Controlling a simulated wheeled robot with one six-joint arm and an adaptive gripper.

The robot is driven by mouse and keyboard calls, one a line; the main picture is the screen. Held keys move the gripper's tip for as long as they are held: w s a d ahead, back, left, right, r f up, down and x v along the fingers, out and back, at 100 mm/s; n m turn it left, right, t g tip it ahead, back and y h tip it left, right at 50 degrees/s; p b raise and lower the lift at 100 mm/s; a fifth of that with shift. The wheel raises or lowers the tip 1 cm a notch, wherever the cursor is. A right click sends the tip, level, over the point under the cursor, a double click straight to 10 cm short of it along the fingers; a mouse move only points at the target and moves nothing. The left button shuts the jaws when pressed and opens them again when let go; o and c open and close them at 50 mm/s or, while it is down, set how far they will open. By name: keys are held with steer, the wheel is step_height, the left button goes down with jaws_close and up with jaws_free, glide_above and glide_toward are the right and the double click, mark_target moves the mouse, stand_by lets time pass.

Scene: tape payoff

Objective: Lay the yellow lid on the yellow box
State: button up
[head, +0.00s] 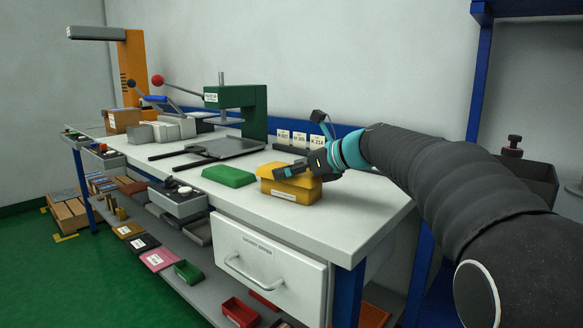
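The yellow box (292,195) stands on the white bench top near its front edge, with a white label on its front. The yellow lid (267,171) is at the top of the box, partly covered by my gripper. I cannot tell whether it rests fully on the rim or is slightly raised. My gripper (284,171) reaches in from the right, its dark fingers at the lid. The small view and the overlap hide whether the fingers are closed on the lid.
A green lid or box (229,176) lies just left of the yellow box. A green press (243,105) stands behind it. A white drawer (268,268) is below the bench front. A blue post (479,75) rises at right. Bench top right of the box is clear.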

steer(key=shift+f, duration=0.4)
stand_by(0.8)
steer(key=o, duration=1)
